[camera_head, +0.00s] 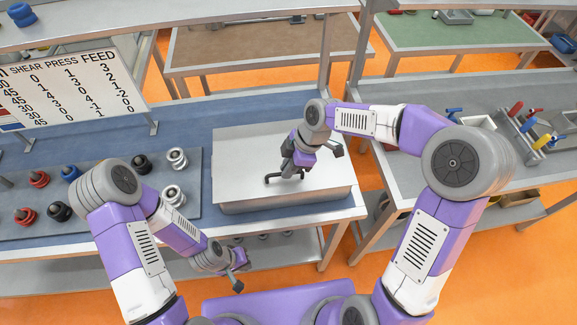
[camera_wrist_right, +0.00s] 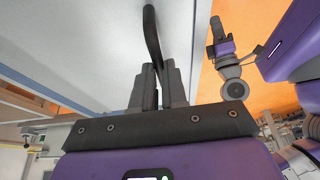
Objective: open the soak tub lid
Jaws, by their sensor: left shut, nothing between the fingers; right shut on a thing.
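The soak tub (camera_head: 290,203) is a pale grey box on the blue bench top. Its flat, light lid (camera_head: 240,155) covers it, and I see no gap between them. A black bar handle (camera_head: 270,178) stands on the lid; it also shows in the right wrist view (camera_wrist_right: 151,35). My right gripper (camera_head: 291,172) is over the lid, shut on the handle, with its fingers (camera_wrist_right: 152,85) around one part of the bar. My left gripper (camera_head: 237,282) is shut and empty, low in front of the bench, apart from the tub.
A dark tray (camera_head: 110,208) with red, blue, black and silver knob-like parts lies left of the tub. A sign board (camera_head: 70,85) stands behind it. A side bench (camera_head: 460,175) with coloured-handled tools is at right. Blue bench top is clear behind the tub.

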